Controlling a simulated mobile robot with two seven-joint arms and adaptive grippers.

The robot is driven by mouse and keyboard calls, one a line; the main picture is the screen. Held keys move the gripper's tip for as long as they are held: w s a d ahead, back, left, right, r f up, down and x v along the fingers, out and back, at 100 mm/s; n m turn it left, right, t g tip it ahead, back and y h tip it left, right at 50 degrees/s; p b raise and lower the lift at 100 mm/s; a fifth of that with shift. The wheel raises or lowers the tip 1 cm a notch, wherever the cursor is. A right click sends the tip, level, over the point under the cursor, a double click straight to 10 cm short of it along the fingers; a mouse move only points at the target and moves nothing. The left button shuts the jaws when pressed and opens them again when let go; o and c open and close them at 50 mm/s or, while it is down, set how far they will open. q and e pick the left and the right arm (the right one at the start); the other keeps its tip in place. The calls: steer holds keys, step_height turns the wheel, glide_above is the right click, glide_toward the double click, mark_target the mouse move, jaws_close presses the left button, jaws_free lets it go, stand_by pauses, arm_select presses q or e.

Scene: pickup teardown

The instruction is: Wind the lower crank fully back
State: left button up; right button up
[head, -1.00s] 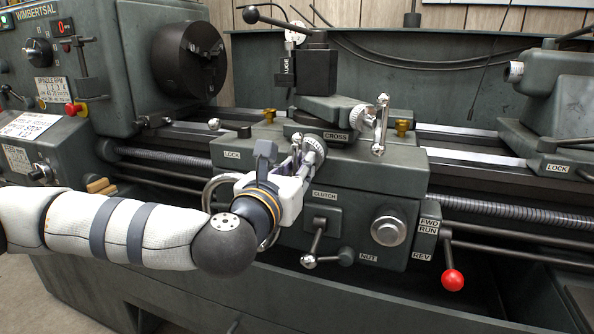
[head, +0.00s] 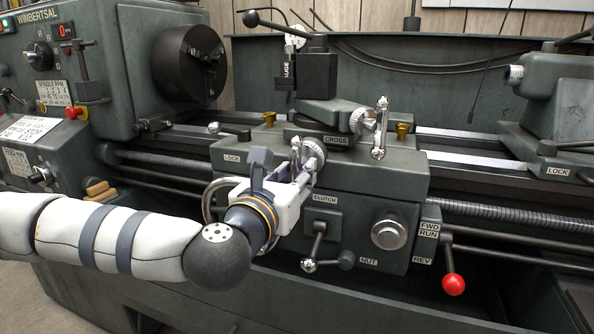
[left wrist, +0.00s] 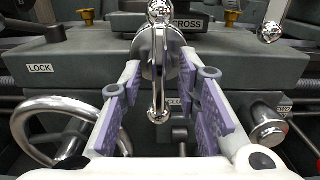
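The lower crank (head: 312,152) is the chrome handle with a graduated dial at the CROSS label on the carriage front. In the left wrist view the crank (left wrist: 158,65) stands upright, with a ball at its top and a rounded knob at its lower end. My left gripper (head: 299,176) is in front of it. In the left wrist view its purple-padded fingers (left wrist: 160,80) are spread on both sides of the crank, with visible gaps. The gripper's body hides part of the carriage in the head view. My right gripper is out of view.
The upper crank (head: 381,128) stands close to the right. A chrome handwheel (left wrist: 62,128) is left of the gripper. Below are the clutch lever (head: 315,245), a round knob (head: 389,234) and the red-ball lever (head: 453,284). The chuck (head: 190,62) is at upper left.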

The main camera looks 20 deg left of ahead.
arm_select(q)
steer(key=s, duration=0.6)
steer(key=shift+s+a, duration=0.15)
